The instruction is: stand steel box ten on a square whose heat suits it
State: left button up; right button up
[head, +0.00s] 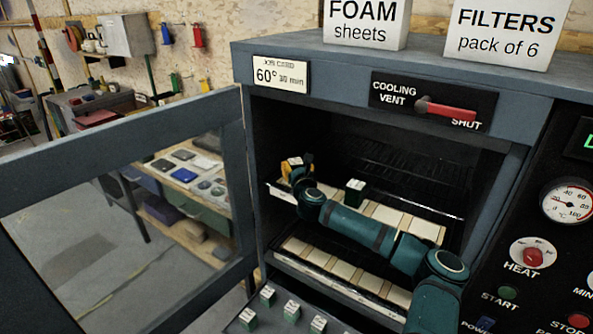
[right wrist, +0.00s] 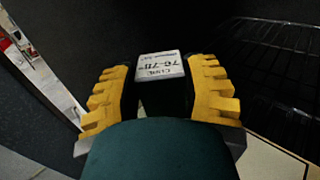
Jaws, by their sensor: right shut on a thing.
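My right gripper (head: 299,172) reaches into the open oven and is shut on a small dark box with a white label on top (head: 294,161), at the left end of the upper shelf. In the right wrist view the yellow fingers (right wrist: 163,92) flank the box (right wrist: 160,66); its label reads upside down, apparently "CURE" and a range in the seventies. Its number is not legible, and I cannot tell whether its base touches the shelf. Cream squares (head: 384,213) line the upper shelf, others (head: 318,257) the lower one; my arm covers some. My left gripper is out of view.
Another box (head: 355,190) stands on the upper shelf right of my gripper. Several boxes (head: 268,295) stand in front below. The oven door (head: 242,170) is open at left. The job card (head: 279,75) reads 60°, 30 min; the cooling vent lever (head: 446,110) points to SHUT.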

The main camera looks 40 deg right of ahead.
jog(key=shift+f, duration=0.35)
jog(key=shift+r, duration=0.1)
jog(key=o, duration=1.3)
jog(key=shift+c, duration=0.2)
jog(key=v, duration=1.2)
jog(key=shift+p, duration=0.3)
jog(key=shift+a, duration=0.1)
